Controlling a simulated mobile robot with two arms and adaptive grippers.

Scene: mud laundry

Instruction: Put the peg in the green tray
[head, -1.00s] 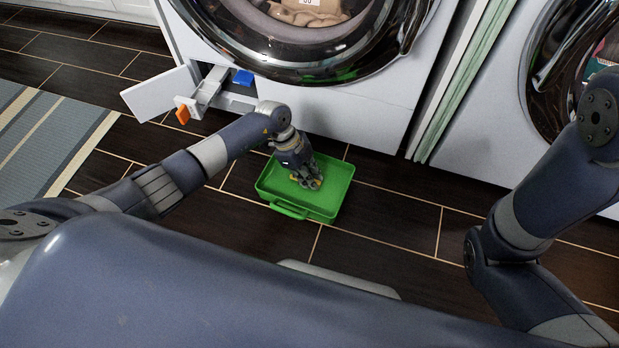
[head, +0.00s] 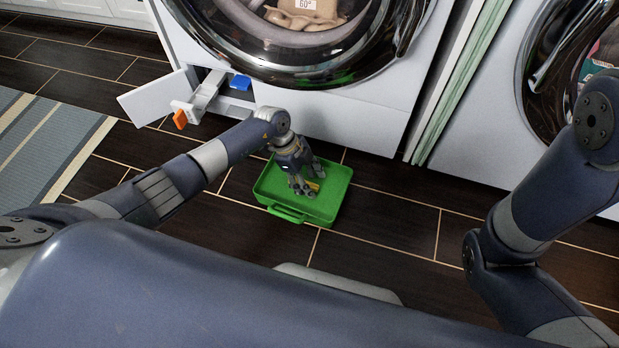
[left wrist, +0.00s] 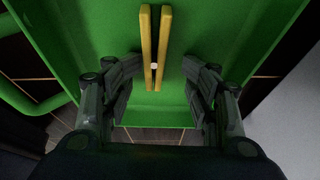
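The peg (left wrist: 146,48) is a yellow clothes peg with two long prongs. In the left wrist view it lies over the green tray's floor, with clear gaps to the fingers on both sides. In the head view the peg (head: 314,186) shows as a small yellow piece beside my left fingers. The green tray (head: 339,187) stands on the floor in front of the washer, with a handle on its near side. My left gripper (head: 303,190) points down inside the tray; its fingers are spread in the left wrist view (left wrist: 160,66). My right gripper is not in view.
A washer (head: 365,118) stands behind the tray, with its lower flap (head: 152,97) open at the left. A white part with an orange end (head: 180,120) sticks out there, near a blue piece (head: 240,82). A striped rug (head: 45,145) lies left. Dark floor is free right of the tray.

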